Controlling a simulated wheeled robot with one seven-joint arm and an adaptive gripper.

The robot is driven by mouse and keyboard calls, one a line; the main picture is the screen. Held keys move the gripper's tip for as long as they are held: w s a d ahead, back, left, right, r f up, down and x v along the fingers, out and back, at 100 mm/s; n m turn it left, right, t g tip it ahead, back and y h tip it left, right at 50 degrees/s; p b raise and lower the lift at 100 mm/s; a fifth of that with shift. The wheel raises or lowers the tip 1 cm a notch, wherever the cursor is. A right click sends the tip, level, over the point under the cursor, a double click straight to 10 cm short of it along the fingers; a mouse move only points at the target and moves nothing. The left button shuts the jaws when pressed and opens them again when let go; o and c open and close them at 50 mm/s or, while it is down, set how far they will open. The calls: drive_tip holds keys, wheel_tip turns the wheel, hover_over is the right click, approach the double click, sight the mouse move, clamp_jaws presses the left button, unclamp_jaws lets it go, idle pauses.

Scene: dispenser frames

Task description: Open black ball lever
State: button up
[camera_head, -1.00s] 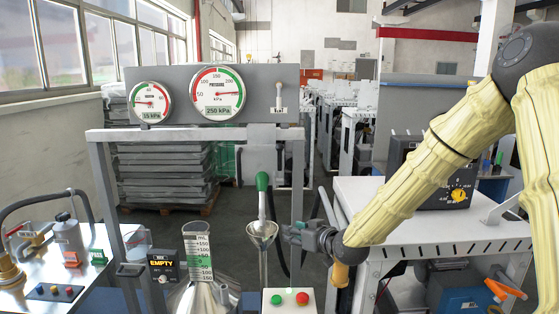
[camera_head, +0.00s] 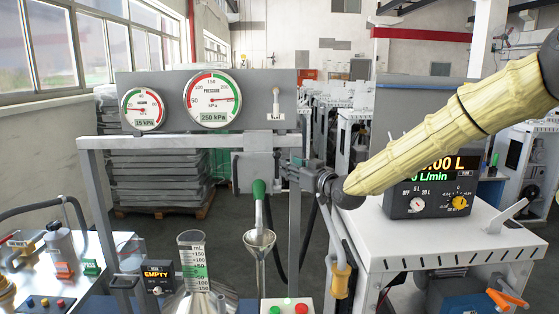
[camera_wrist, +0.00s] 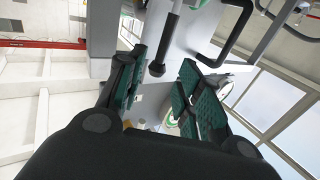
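My gripper (camera_wrist: 163,78) is open, with green-padded fingers spread apart and nothing held. In the head view my gripper (camera_head: 293,172) is beside the right post of the grey frame, below the gauge panel (camera_head: 262,85). The black ball is not clearly visible there.
A green-tipped lever (camera_head: 259,190) and a metal funnel (camera_head: 259,240) stand below my gripper. A white cabinet (camera_head: 440,250) with a black controller (camera_head: 432,190) is at right.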

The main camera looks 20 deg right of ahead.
sight(277, 169)
drive_tip(key=p+x, duration=0.2)
drive_tip(key=x, duration=0.4)
drive_tip(key=shift+w, duration=0.3)
drive_tip(key=shift+a, duration=0.1)
clamp_jaws()
